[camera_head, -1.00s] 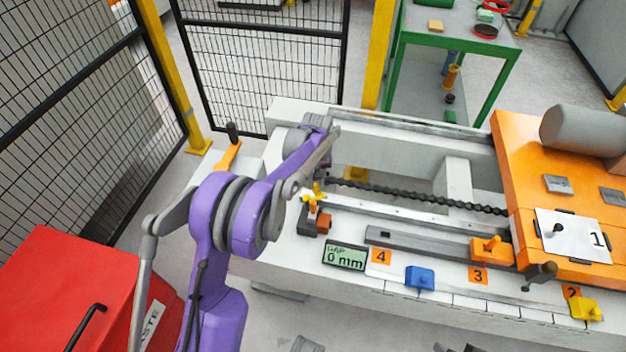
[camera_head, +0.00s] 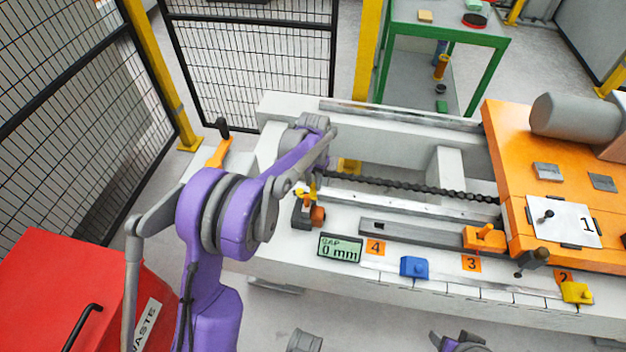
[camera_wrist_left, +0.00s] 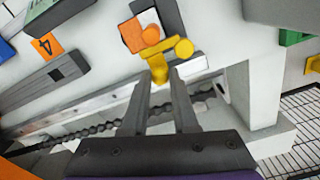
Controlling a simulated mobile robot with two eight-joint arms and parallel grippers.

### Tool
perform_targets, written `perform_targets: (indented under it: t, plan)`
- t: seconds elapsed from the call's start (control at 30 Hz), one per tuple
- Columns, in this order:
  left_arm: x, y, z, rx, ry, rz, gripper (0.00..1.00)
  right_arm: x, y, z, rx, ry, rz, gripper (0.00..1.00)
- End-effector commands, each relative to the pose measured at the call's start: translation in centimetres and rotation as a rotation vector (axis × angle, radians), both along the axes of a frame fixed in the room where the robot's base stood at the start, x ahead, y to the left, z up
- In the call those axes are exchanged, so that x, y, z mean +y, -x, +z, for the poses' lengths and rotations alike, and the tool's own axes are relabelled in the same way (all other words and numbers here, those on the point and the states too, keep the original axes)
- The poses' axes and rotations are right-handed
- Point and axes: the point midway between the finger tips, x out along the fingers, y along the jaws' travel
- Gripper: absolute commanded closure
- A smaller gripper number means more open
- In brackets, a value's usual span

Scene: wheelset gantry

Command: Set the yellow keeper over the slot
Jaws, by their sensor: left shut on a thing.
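The yellow keeper (camera_wrist_left: 158,62) is between the closed fingertips of my left gripper (camera_wrist_left: 160,80) in the left wrist view. It has a round knob and a bar, and lies across or just over a dark bracket (camera_wrist_left: 168,16) with an orange block (camera_wrist_left: 150,18). I cannot tell whether it touches the bracket. In the head view the left gripper (camera_head: 312,178) is at the bed's left end, with the keeper (camera_head: 303,193) just above the bracket (camera_head: 301,214). The slot itself is not clearly visible.
A display (camera_head: 340,247) reads 0 mm. A blue block (camera_head: 414,267), an orange clamp (camera_head: 484,238) and another yellow block (camera_head: 577,292) sit along the bed's front. A dark screw (camera_head: 420,188) runs behind the rail. A red waste bin (camera_head: 50,285) stands at left.

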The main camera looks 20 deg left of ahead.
Motion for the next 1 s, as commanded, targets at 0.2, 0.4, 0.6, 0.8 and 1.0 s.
perform_targets:
  t: [0.2, 0.4, 0.6, 0.8, 1.0]
  plan:
    - [-0.09, 0.12, 0.03, 0.001, 0.001, -0.025, 1.00, 0.00, 0.00, 0.01, 0.000, 0.000, 0.000, 0.42]
    - [-0.10, 0.13, 0.02, 0.001, 0.001, -0.026, 1.00, 0.00, 0.00, 0.01, 0.000, 0.000, 0.000, 0.42]
    - [-0.11, 0.14, 0.01, 0.002, 0.001, -0.026, 0.62, 0.00, 0.00, 0.01, 0.000, 0.000, 0.000, 0.42]
    - [-0.08, 0.12, 0.00, 0.001, 0.000, -0.025, 0.43, 0.00, 0.00, 0.01, 0.000, 0.000, 0.000, 0.42]
    - [-0.07, 0.11, 0.09, 0.001, 0.000, -0.025, 0.43, 0.00, 0.00, 0.03, 0.000, 0.000, 0.000, 0.42]
